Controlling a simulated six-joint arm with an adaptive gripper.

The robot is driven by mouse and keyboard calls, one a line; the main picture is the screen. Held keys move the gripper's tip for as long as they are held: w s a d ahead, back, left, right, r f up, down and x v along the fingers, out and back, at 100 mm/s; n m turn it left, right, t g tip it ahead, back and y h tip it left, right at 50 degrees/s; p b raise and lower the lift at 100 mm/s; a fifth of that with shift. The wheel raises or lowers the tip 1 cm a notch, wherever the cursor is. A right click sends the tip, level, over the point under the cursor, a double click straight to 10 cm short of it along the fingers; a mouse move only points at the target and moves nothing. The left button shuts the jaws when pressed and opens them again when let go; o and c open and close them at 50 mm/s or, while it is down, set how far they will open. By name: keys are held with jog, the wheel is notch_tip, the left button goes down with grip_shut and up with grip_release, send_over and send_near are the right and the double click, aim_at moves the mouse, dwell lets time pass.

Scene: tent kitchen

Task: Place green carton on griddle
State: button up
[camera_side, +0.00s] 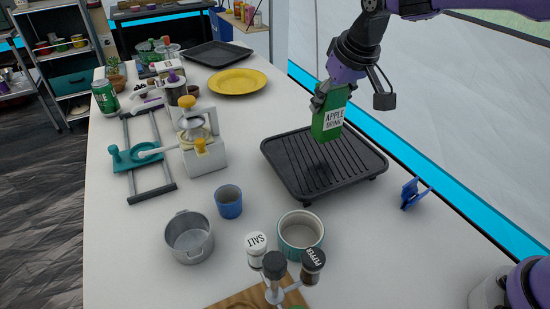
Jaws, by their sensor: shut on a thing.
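The green carton (325,122) has a white label reading "APPLE DRINK". My gripper (334,92) is shut on its upper part and holds it nearly upright, slightly tilted. The black ribbed griddle (286,165) stands on the white table at the right. The carton is over the griddle's far part, and a dark shadow lies on the ribs below it. The carton appears to be above the surface, apart from it; the exact height is hard to tell.
A blue cup (229,203), a metal pot (188,238), a ribbed bowl (300,232) and salt and pepper shakers (257,246) stand in front. A blue clip (411,193) lies right of the griddle. A yellow plate (237,82) is behind.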

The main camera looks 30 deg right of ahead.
aim_at(329, 117)
jog(key=shift+f, duration=1.95)
jog(key=shift+f, duration=0.2)
jog(key=o, duration=1.3)
jog(key=shift+r, duration=0.1)
jog(key=v, duration=1.2)
jog(key=shift+t, duration=0.5)
jog(key=s+d+f, duration=0.1)
jog(key=s+d, duration=0.1)
jog(key=s, duration=0.3)
jog(key=s+d+f, duration=0.1)
jog(key=s+d, duration=0.1)
jog(key=s, duration=0.4)
jog(key=s+d+f, duration=0.2)
jog(key=s+d, duration=0.1)
jog(key=s, duration=0.3)
jog(key=shift+f, duration=0.1)
